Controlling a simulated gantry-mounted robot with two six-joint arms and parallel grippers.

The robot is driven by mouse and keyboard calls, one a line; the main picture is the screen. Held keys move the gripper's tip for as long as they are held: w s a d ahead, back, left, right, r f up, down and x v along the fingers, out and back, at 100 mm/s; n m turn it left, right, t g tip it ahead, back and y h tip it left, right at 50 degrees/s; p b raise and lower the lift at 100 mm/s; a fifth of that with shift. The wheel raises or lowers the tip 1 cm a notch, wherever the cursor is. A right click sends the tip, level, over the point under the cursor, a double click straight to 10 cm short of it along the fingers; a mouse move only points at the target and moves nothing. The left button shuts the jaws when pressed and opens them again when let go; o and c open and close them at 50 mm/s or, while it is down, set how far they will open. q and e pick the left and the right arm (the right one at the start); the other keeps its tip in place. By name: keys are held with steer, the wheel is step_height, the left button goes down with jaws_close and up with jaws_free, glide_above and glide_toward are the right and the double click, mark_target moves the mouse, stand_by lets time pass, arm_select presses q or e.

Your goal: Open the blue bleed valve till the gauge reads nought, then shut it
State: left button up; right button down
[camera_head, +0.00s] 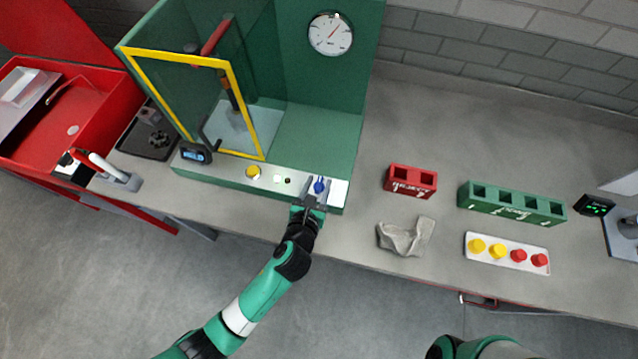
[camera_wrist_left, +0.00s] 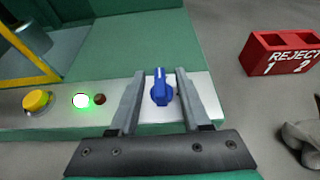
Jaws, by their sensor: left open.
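The blue bleed valve (camera_head: 319,184) is a small knob on the front panel of the green test rig (camera_head: 318,135). In the left wrist view the knob (camera_wrist_left: 161,88) has its pointer ridge standing nearly straight up the picture. My left gripper (camera_head: 314,188) is open, with one finger on each side of the knob; gaps show on both sides. The gripper also shows in the left wrist view (camera_wrist_left: 159,95). The round white gauge (camera_head: 331,34) is on the rig's back wall. Its red needle points to the upper right; the figures are too small to read.
A yellow button (camera_head: 253,172) and a lit green lamp (camera_wrist_left: 81,101) sit left of the valve. A yellow-framed clear guard (camera_head: 195,100) stands behind them. A red reject block (camera_head: 410,181), a grey cloth (camera_head: 405,237) and a green block rack (camera_head: 512,203) are to the right.

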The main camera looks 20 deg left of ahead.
arm_select(q)
steer(key=shift+w+a+f, duration=0.1)
steer(key=shift+w+f, duration=0.1)
steer(key=shift+w, duration=0.3)
jaws_close()
